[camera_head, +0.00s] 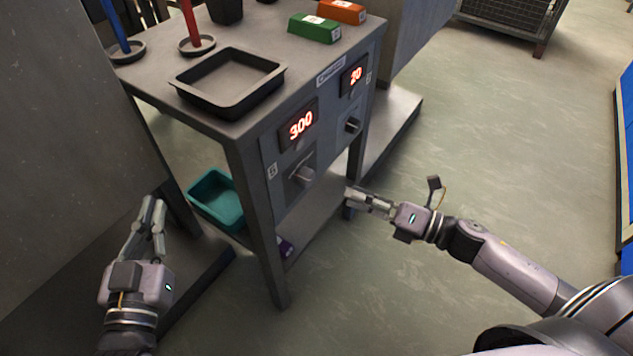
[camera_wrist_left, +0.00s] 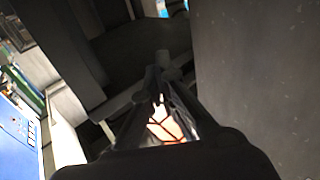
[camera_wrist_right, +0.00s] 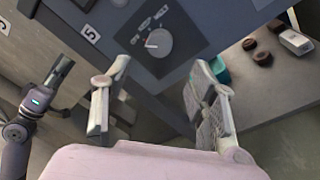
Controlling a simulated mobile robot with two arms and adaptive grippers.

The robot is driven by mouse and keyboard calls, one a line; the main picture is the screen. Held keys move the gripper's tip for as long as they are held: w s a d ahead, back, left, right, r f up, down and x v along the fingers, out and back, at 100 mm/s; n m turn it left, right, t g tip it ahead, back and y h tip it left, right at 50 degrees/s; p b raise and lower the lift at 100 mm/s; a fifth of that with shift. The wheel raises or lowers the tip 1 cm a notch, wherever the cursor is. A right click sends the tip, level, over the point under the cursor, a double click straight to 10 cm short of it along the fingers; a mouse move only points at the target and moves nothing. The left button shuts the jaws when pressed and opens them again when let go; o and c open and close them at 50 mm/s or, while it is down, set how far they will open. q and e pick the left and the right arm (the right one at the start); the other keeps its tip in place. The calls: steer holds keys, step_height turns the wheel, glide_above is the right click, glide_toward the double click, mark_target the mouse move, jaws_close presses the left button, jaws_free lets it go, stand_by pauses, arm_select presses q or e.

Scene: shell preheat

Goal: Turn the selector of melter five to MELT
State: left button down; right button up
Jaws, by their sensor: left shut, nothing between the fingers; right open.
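The melter five selector (camera_wrist_right: 160,42) is a round grey knob on a dark square plate in the right wrist view, beside a "5" label (camera_wrist_right: 91,34). Its white mark points left, toward the leftmost of the small words around it; I cannot read them surely. In the head view the selector (camera_head: 303,176) sits below the red "300" display (camera_head: 298,126). My right gripper (camera_head: 352,197) is open and empty, in front of the panel, lower and right of the knob, apart from it. My left gripper (camera_head: 156,202) is shut and empty, low at the left, away from the panel.
A second selector (camera_head: 353,125) is under the "20" display (camera_head: 354,76). A black tray (camera_head: 205,103), a green block (camera_head: 314,29) and an orange block (camera_head: 342,12) are on the table top. A teal bin (camera_head: 217,201) is below. The floor at right is open.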

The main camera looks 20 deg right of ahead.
mark_target(312, 179)
arm_select(q)
steer(key=r+t, duration=0.2)
steer(key=r, duration=0.1)
steer(key=r+t+b, duration=0.1)
steer(key=shift+s+d+r+h, duration=0.25)
steer(key=shift+s+h, duration=0.05)
steer(key=shift+s, duration=0.05)
arm_select(e)
steer(key=x, duration=0.9)
steer(key=shift+w+a, duration=0.15)
steer(key=shift+w, duration=0.1)
steer(key=shift+c, duration=0.4)
steer(key=c, duration=1.1)
